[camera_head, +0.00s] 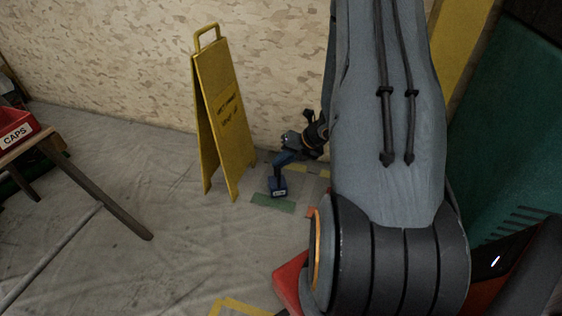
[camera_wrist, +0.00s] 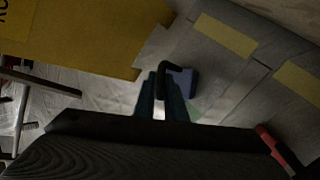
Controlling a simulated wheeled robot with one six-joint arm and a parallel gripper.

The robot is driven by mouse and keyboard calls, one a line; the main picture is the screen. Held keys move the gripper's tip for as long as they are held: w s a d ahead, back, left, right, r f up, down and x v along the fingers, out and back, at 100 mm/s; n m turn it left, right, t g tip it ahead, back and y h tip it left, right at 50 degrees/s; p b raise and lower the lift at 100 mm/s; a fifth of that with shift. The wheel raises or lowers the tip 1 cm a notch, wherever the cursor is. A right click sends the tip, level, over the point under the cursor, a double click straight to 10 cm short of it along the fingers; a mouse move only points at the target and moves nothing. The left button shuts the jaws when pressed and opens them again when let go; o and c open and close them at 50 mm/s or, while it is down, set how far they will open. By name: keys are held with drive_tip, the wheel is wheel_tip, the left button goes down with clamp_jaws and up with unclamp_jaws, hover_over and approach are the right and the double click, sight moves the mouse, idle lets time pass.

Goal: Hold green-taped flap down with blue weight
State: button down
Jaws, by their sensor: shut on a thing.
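The blue weight (camera_head: 279,190) is a small block with a pale label in the head view, right of the yellow sign. In the wrist view, the weight (camera_wrist: 187,82) shows beside its dark bent handle. My gripper (camera_head: 279,167) is shut on the weight from above; its fingers (camera_wrist: 160,96) close around the handle in the wrist view. The green tape (camera_head: 273,204) lies on the floor sheet just below the weight in the picture. It shows dimly in the wrist view (camera_wrist: 196,112). I cannot tell whether the weight touches the sheet.
A yellow folding sign (camera_head: 225,115) stands close on the left. Yellow tape (camera_head: 312,170) marks the sheet near the wall. A wooden trestle table (camera_head: 95,190) with a red CAPS bin (camera_head: 17,131) stands at far left. The grey sheeted floor between is clear.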

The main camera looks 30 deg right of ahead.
drive_tip(key=c, duration=1.7)
unclamp_jaws()
drive_tip(key=shift+c, duration=0.2)
drive_tip(key=shift+s, duration=0.1)
